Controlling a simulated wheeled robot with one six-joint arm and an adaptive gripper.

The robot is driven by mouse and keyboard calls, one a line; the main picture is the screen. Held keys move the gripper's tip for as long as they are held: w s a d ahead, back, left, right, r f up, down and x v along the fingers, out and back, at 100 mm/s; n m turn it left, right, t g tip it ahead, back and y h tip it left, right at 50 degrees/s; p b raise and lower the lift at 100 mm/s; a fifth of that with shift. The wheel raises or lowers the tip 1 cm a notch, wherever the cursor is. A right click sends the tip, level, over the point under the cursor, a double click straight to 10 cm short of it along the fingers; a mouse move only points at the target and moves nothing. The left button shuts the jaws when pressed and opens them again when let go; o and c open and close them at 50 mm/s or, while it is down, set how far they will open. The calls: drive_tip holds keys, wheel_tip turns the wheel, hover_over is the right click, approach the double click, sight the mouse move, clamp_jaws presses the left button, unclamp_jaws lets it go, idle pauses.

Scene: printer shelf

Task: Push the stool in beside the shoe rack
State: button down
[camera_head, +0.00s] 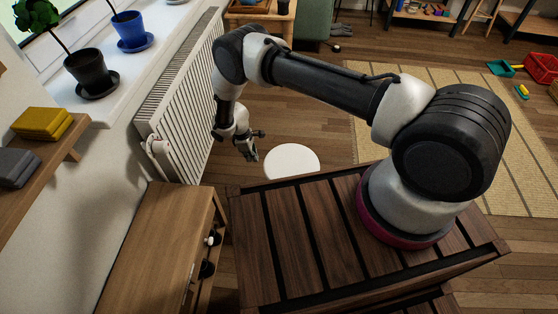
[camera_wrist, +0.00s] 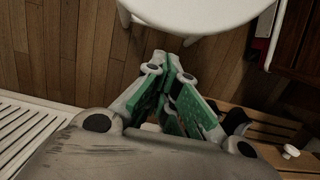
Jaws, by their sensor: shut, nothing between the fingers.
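The stool has a round white seat (camera_head: 292,160), partly hidden at its lower edge by the dark slatted platform. In the wrist view its seat (camera_wrist: 195,12) and white legs show at the top. My gripper (camera_head: 252,155) is shut and empty, just left of the stool in the head view. In the wrist view its green-padded fingers (camera_wrist: 170,62) point toward the stool; I cannot tell whether they touch it. The wooden shoe rack (camera_head: 155,240) stands at lower left, with dark and white shoes at its open side. Its slats (camera_wrist: 265,118) show at lower right in the wrist view.
A white radiator (camera_head: 182,100) runs along the left wall, close to my gripper. Above it is a sill with a black pot (camera_head: 90,72) and a blue pot (camera_head: 131,32). A beige rug (camera_head: 520,140) lies at right. Bare wooden floor lies beyond the stool.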

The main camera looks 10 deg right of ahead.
sight(280, 164)
drive_tip(key=s+d, duration=0.1)
drive_tip(key=d, duration=0.2)
drive_tip(key=s+d, duration=0.1)
drive_tip(key=d, duration=0.3)
drive_tip(key=s+d, duration=0.1)
drive_tip(key=d, duration=0.3)
drive_tip(key=shift+s+d+r, duration=0.1)
drive_tip(key=shift+s+d, duration=0.05)
drive_tip(key=shift+s, duration=0.25)
drive_tip(key=shift+f, duration=0.8)
drive_tip(key=shift+s, duration=0.1)
